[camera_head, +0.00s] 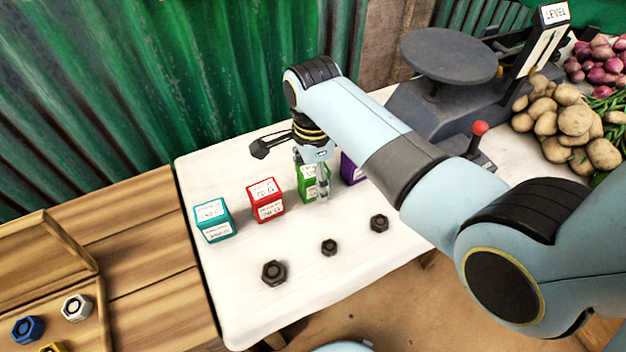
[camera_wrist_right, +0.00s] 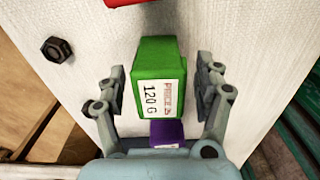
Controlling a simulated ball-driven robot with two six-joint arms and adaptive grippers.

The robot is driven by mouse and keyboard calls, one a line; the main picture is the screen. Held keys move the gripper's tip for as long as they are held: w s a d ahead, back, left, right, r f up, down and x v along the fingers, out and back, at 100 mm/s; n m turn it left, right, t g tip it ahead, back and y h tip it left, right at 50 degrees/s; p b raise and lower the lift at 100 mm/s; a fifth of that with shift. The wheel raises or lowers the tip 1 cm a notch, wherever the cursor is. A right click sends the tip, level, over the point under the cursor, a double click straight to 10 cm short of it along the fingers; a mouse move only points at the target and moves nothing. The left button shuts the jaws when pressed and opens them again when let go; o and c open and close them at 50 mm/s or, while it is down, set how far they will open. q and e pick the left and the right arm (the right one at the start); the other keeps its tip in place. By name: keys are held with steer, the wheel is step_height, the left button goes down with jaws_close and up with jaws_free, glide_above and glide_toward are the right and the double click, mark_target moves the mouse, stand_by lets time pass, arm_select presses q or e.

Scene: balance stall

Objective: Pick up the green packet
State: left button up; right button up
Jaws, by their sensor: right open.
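The green packet (camera_head: 307,190) stands on the white table in a row with other packets. In the right wrist view the green packet (camera_wrist_right: 158,77) lies between the two open fingers, with a white label reading 120 G. My right gripper (camera_head: 312,180) comes down over the packet from above and partly hides it in the head view. Its fingers (camera_wrist_right: 157,95) stand on either side of the packet, with a visible gap at each side. My left gripper is not in view.
A red packet (camera_head: 265,200) and a teal packet (camera_head: 212,220) stand left of it, a purple packet (camera_head: 350,169) close on the right. Several dark nuts (camera_head: 274,273) lie in front. A scale (camera_head: 449,58) and potatoes (camera_head: 574,121) are at the back right.

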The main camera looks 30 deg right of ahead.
step_height(320, 180, down, 2)
steer(key=shift+f, duration=0.1)
steer(key=c, duration=1.3)
